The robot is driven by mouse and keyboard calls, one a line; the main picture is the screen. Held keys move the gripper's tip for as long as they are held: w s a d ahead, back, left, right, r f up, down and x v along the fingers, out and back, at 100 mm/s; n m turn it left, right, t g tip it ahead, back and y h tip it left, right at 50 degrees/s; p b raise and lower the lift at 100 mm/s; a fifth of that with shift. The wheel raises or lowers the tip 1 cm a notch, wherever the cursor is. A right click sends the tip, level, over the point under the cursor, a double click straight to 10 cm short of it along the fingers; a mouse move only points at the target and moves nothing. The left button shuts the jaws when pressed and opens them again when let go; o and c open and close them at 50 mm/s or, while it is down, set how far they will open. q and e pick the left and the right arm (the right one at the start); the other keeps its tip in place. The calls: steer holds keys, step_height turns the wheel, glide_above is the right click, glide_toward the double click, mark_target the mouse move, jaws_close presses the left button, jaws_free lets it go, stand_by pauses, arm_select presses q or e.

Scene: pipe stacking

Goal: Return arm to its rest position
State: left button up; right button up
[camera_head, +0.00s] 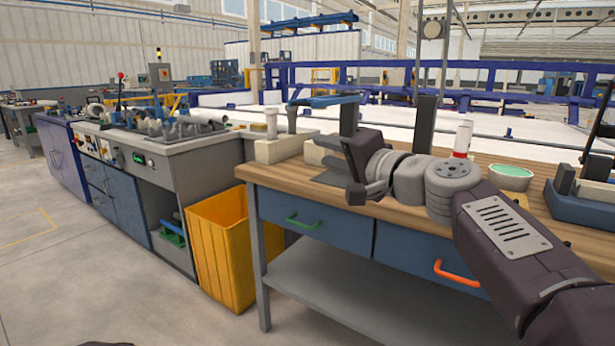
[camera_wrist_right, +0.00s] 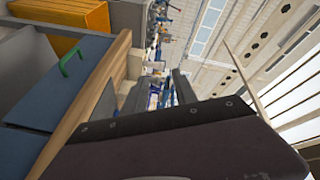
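My right arm comes in from the lower right in the head view. Its dark wrist end, with my right gripper (camera_head: 361,165), is over the wooden workbench (camera_head: 300,178), around the left drawer. The fingers do not stand out clearly from the dark posts behind, so their opening is unclear. In the right wrist view, the dark gripper housing fills the bottom, and a dark upright piece (camera_wrist_right: 184,87) shows beyond it. No held object is visible. My left gripper is not in view.
On the workbench stand a pale block with grey pipes (camera_head: 272,133), a red-and-white piece (camera_head: 463,139), a green-topped bowl (camera_head: 511,176) and a dark blue fixture (camera_head: 583,205). A yellow bin (camera_head: 222,245) stands left of it. Floor at the left is open.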

steer(key=s+d+f+g+h+p, duration=0.2)
steer(key=f, duration=0.6)
steer(key=s+d+f+n+g+h+p, duration=0.1)
steer(key=f+g+p, duration=0.15)
steer(key=f, duration=0.55)
steer(key=s+d+f+g+h+p, duration=0.2)
steer(key=f, duration=0.5)
steer(key=s+d+f+n+g+h+p, duration=0.1)
steer(key=s+d+f+n+g+h, duration=0.2)
steer(key=s+f, duration=0.6)
steer(key=s+d+f+n+g+h, duration=0.15)
steer(key=s+d+f+g, duration=0.3)
steer(key=s+f, duration=0.5)
step_height(320, 180, up, 38)
steer(key=d+p, duration=0.1)
steer(key=p, duration=3.7)
steer(key=shift+s+r+n+t, duration=0.25)
steer(key=shift+s+n+t, duration=0.1)
steer(key=shift+s, duration=0.1)
steer(key=shift+r, duration=0.1)
